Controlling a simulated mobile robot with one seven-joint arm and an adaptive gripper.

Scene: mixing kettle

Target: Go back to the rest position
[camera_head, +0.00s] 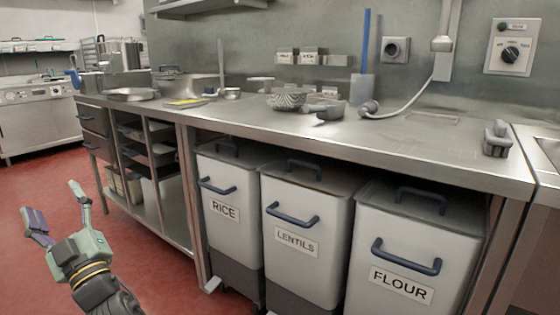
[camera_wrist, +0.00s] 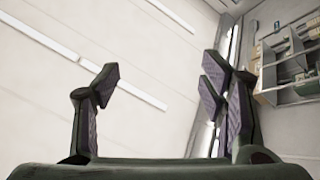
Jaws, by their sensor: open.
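My gripper (camera_head: 58,214) is at the lower left of the head view, over the red floor and in front of the steel counter. Its fingers point up and are spread apart, with nothing between them. In the wrist view my gripper (camera_wrist: 160,95) is also open and empty. Behind the fingers there is a pale panelled surface and, at the right, a wall with a shelf (camera_wrist: 285,90).
The steel counter (camera_head: 440,150) runs across the view with utensils and bowls on it. Bins labelled RICE (camera_head: 225,180), LENTILS (camera_head: 300,220) and FLOUR (camera_head: 410,235) stand under it. An open shelf unit (camera_head: 150,200) is near my gripper. Red floor (camera_head: 40,185) is clear around it.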

